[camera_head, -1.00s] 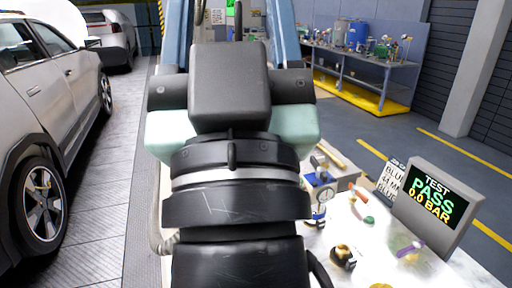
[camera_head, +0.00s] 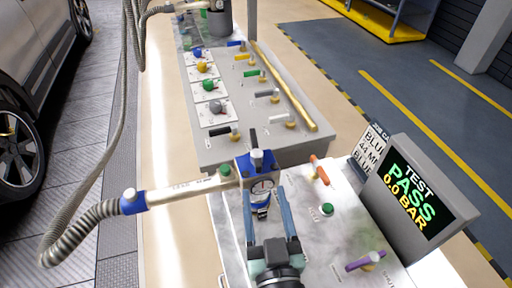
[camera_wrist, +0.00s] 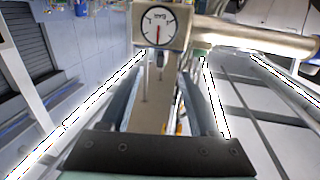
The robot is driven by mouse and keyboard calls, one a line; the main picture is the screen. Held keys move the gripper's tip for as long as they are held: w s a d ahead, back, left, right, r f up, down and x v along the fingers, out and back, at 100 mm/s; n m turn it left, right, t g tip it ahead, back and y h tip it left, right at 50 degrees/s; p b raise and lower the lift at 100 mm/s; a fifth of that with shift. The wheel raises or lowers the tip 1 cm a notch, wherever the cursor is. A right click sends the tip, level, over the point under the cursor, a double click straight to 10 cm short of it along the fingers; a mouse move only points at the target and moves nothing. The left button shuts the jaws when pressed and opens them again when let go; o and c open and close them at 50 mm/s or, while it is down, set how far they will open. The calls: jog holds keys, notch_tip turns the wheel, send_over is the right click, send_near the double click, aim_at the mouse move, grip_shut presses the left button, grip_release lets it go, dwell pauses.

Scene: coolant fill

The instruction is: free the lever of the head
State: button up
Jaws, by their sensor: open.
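The head (camera_head: 262,172) is a blue block with a round dial gauge, joined on its left to a pale tube and a ribbed hose. The gauge (camera_wrist: 160,26) faces my wrist camera. My gripper (camera_head: 266,200) is open, its two blue-grey fingers pointing at the head from the near side. In the wrist view the fingers (camera_wrist: 165,70) lie left and right below the gauge, with a gap between them. A small blue and white part (camera_head: 262,210) shows between the fingers in the head view. I cannot tell which part is the head's lever, or whether a finger touches the head.
An orange-handled valve (camera_head: 320,170), a green knob (camera_head: 327,209) and a purple-handled valve (camera_head: 366,261) stand on the white bench beside the screen (camera_head: 412,195), which reads PASS 0.0 BAR. A grey panel (camera_head: 290,142) with several coloured levers and knobs lies beyond. The hose (camera_head: 75,232) loops at left.

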aim_at(258, 162)
jog(key=w+p, duration=0.1)
jog(key=w, duration=0.3)
jog(key=w+a+p, duration=0.1)
jog(key=w, duration=0.3)
jog(key=w+p, duration=0.1)
jog(key=w, duration=0.3)
jog(key=shift+a, duration=0.3)
grip_shut()
dwell(0.9)
